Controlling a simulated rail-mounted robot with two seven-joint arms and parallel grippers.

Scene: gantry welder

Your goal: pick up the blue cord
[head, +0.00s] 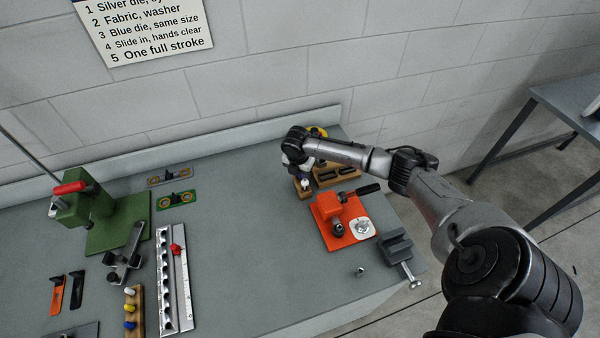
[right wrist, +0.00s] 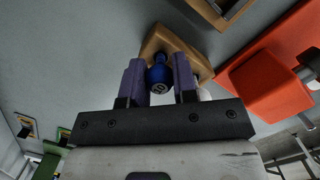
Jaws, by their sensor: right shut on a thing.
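My right gripper (head: 302,174) is over a small wooden block (head: 303,191) near the back of the bench. In the right wrist view, the purple fingers of my right gripper (right wrist: 158,80) are shut on a blue, rounded piece with a dark end, the blue cord (right wrist: 158,72). It is at the wooden block (right wrist: 178,45); I cannot tell whether it still touches the block. The gripper hides the blue cord in the head view. My left gripper is not in view.
An orange fixture (head: 329,215) stands just in front of the block, with a grey vise (head: 396,247) at the bench's right edge. A larger wooden rack (head: 335,173) is beside the block. A green press (head: 95,207) stands left. The middle of the bench is clear.

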